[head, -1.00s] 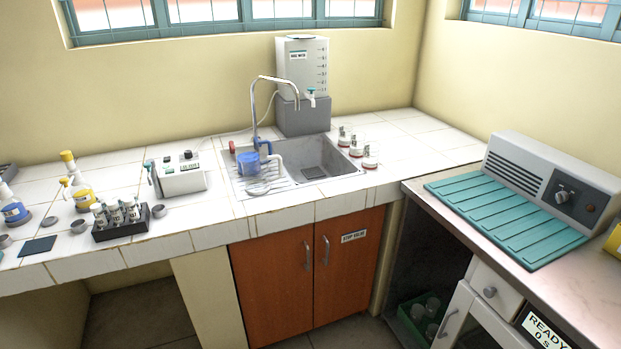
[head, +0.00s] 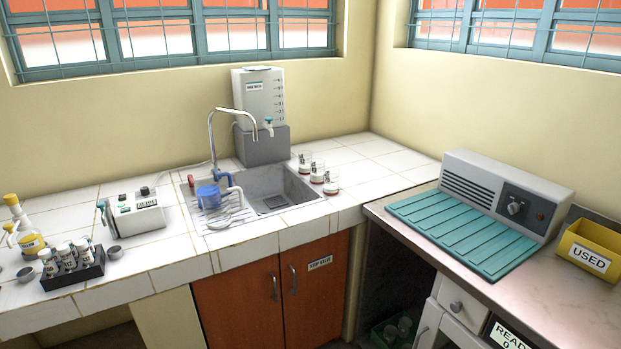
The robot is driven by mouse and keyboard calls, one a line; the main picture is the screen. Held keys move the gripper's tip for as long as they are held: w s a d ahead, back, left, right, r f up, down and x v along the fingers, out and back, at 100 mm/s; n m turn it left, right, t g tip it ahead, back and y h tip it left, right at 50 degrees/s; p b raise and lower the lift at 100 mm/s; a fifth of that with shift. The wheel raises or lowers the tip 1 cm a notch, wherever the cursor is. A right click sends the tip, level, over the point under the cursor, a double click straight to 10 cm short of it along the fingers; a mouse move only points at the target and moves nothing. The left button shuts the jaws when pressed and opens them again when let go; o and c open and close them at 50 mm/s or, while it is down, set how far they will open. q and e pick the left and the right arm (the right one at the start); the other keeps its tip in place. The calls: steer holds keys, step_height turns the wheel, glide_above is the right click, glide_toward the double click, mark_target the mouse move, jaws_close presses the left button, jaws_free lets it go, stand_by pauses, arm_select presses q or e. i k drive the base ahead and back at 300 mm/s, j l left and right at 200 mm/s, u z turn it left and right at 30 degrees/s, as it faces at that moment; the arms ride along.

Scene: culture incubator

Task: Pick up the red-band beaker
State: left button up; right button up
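Three small clear glass beakers stand upright in a slanting row on the white tiled counter, just right of the sink. The far beaker (head: 304,161), the middle beaker (head: 317,171) and the near beaker (head: 331,183) each have a dark mark on the glass. Reddish colour shows low on them, clearest on the near one. They are too small for me to tell for sure which has the red band. Neither of my grippers is in view, and nothing touches the beakers.
A water tank (head: 259,98) stands behind on a grey block. A teal mat (head: 455,222), a grey device (head: 507,195) and a yellow "USED" bin (head: 590,248) occupy the right bench. Counter behind the beakers is clear.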

mark_target(317, 165)
steer(key=i+l+u, duration=0.1)
steer(key=i+u, duration=0.4)
steer(key=i, duration=0.75)
